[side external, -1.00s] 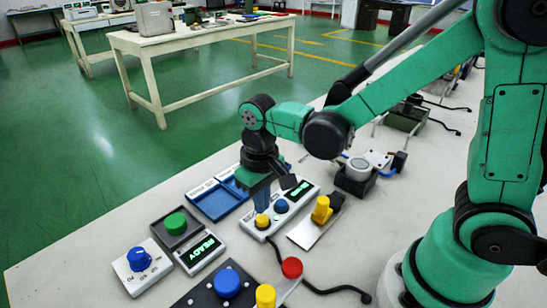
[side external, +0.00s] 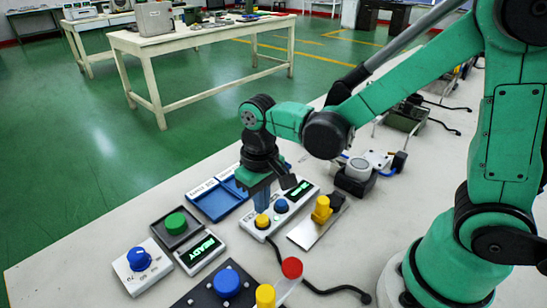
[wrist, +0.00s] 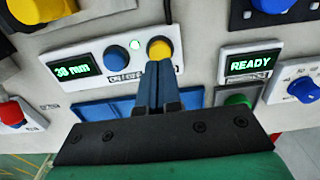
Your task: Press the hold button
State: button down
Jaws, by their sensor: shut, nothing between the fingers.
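A white control box (side external: 304,187) with a green-lit display carries a yellow button (side external: 262,222) and a blue button (side external: 281,206). My gripper (side external: 262,207) points down with its fingertips at the yellow button. In the wrist view the shut fingers (wrist: 159,68) meet the near edge of the yellow button (wrist: 159,46) and hide part of its label. I cannot tell whether the button is pressed in. The blue button (wrist: 116,57) and a small lit lamp (wrist: 134,44) are to its left. The display (wrist: 73,66) seems to read 38 mm. The labels are not legible.
A blue tray (side external: 216,204) lies beside the box. A READY display (side external: 199,252), a green button (side external: 175,223) and a blue knob (side external: 138,259) are at the lower left. A yellow-handled slide (side external: 321,211) stands close on the right. A black cable (side external: 285,268) crosses the bench.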

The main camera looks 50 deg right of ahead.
aim_at(263, 217)
jog(key=shift+f, duration=1.25)
dwell(0.5)
notch_tip(263, 217, up, 12)
jog(key=shift+f, duration=0.2)
dwell(0.9)
jog(key=s+d+t, duration=0.2)
jog(key=d+t, duration=0.3)
jog(key=t, duration=0.2)
jog(key=shift+s+d+f, duration=0.3)
jog(key=shift+s+d, duration=0.05)
